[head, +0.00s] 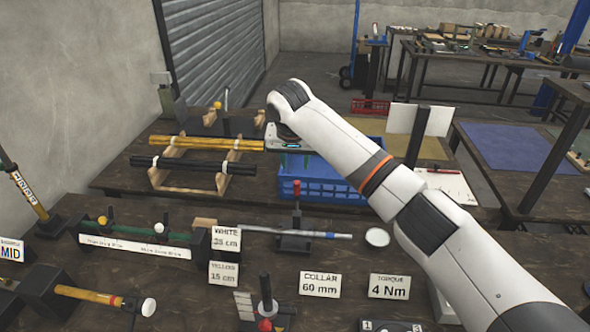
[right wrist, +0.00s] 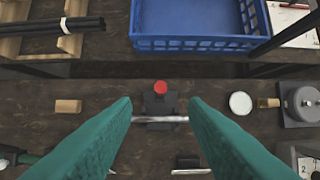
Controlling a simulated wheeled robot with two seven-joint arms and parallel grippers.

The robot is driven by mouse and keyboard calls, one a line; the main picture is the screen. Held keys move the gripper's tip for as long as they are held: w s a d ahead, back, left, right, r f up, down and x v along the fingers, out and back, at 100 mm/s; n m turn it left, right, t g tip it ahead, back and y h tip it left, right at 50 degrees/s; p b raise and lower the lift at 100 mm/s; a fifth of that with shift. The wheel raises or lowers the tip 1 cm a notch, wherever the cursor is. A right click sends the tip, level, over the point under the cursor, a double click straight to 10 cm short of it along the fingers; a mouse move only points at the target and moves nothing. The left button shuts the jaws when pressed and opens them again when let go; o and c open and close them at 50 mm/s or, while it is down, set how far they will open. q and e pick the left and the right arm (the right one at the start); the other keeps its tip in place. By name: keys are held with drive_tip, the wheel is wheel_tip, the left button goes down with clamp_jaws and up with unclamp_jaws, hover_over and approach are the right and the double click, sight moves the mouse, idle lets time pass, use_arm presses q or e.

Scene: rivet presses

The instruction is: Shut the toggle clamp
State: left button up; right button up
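The toggle clamp (head: 295,241) has a dark base and an upright lever with a red grip (head: 297,195). A grey rod (head: 325,235) lies across the base. In the right wrist view, the red lever end (right wrist: 160,87) and dark base (right wrist: 159,105) show between my fingers, with the rod crossing below. My right gripper (right wrist: 160,110) has two green fingers spread wide with nothing between them touching. My left gripper is not in view.
A blue crate (head: 320,182) stands behind the clamp. A white disc (head: 377,237) lies right of it. Label cards (head: 319,284) and another red-knobbed device (head: 266,308) are in front. A long green-backed gauge (head: 140,240) is at the left.

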sight(297, 182)
drive_tip(key=x, duration=1.1)
drive_tip(key=shift+f, duration=0.3)
clamp_jaws()
